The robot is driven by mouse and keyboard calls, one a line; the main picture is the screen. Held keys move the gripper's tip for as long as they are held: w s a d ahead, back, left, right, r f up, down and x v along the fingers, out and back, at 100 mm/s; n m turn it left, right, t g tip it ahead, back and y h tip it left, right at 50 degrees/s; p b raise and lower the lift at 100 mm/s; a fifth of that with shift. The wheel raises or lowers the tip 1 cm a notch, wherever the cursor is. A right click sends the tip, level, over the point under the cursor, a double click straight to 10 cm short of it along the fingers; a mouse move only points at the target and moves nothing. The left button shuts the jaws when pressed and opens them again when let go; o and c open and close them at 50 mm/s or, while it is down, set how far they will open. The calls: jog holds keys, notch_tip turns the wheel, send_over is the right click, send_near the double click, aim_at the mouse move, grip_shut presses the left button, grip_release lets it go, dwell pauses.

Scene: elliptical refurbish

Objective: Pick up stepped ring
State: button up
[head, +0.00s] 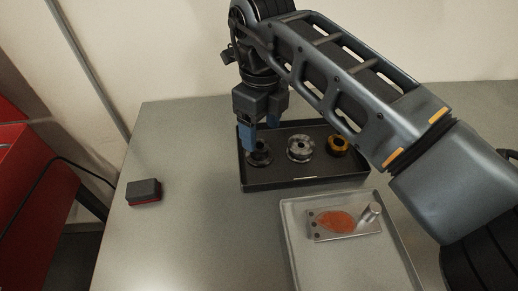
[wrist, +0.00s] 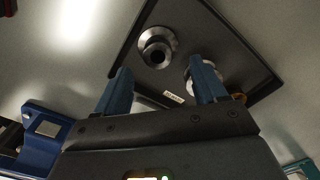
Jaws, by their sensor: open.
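A black tray (head: 305,182) holds three ring-like parts in a row: a dark ring (head: 260,156) at left, a silver ring (head: 300,149) in the middle and a yellow-and-black ring (head: 337,146) at right. I cannot tell for sure which is the stepped ring. My gripper (head: 262,137) is open with blue fingers, over the tray's left end, close above the dark ring and partly covering it. In the wrist view a ring with a stepped round profile (wrist: 157,47) lies beyond the gap between the open fingers (wrist: 160,72). The right finger partly hides the silver ring (wrist: 212,78).
A light grey tray (head: 300,245) in front holds a metal plate (head: 350,230) with an orange patch and a small cylinder (head: 372,211). A black-and-red block (head: 144,191) sits at left on the grey table (head: 200,240). The wall stands behind the table.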

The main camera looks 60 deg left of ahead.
aim_at(260, 145)
jog(key=shift+s+a+f+p, duration=0.15)
jog(key=shift+f+p, duration=0.15)
jog(key=shift+f, duration=1.75)
jog(key=shift+c, duration=0.2)
grip_shut()
jog(key=shift+r, duration=0.1)
